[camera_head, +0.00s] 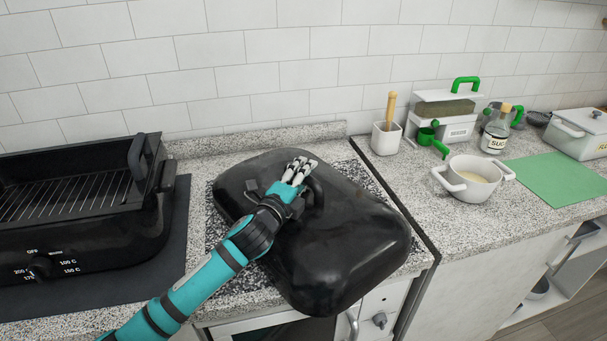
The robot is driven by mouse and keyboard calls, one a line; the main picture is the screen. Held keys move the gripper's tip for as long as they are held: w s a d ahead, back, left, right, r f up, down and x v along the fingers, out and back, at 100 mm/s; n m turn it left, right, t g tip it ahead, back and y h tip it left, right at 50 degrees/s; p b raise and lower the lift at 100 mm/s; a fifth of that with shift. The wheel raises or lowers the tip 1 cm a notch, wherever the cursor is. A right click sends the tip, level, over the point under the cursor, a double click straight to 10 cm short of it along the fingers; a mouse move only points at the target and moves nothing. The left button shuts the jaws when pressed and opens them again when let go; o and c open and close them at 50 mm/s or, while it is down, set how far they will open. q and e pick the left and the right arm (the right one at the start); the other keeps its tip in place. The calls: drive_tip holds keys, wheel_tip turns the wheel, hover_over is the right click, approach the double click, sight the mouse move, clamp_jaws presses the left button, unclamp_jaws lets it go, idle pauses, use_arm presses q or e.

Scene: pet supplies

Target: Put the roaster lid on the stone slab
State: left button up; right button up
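The roaster lid (345,240) is a large, glossy black, domed cover in the middle of the head view. It is over the dark speckled stone slab (217,222), turned at an angle, with its near end reaching over the counter's front edge. The lid hides most of the slab; I cannot tell whether they touch. My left gripper (299,172) is at the lid's black handle (316,192), with its fingers closed around it; the hand partly hides the grip. My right gripper is not in view.
The black roaster base (70,235) with a wire rack stands at the left. At the right are a white pot (470,190), a utensil cup (386,140), a sugar jar (495,135), a green mat (560,178) and a white lidded box (580,133). Drawers and an oven lie below.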

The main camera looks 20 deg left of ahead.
use_arm(q)
drive_tip(key=shift+s+a+f, duration=0.1)
drive_tip(key=shift+s, duration=0.15)
drive_tip(key=s, duration=0.3)
drive_tip(key=s+a+b, duration=0.1)
drive_tip(key=s, duration=0.6)
drive_tip(key=shift+s+a+b, duration=0.15)
drive_tip(key=shift+s+b, duration=0.05)
drive_tip(key=shift+b, duration=0.2)
drive_tip(key=shift+s, duration=0.5)
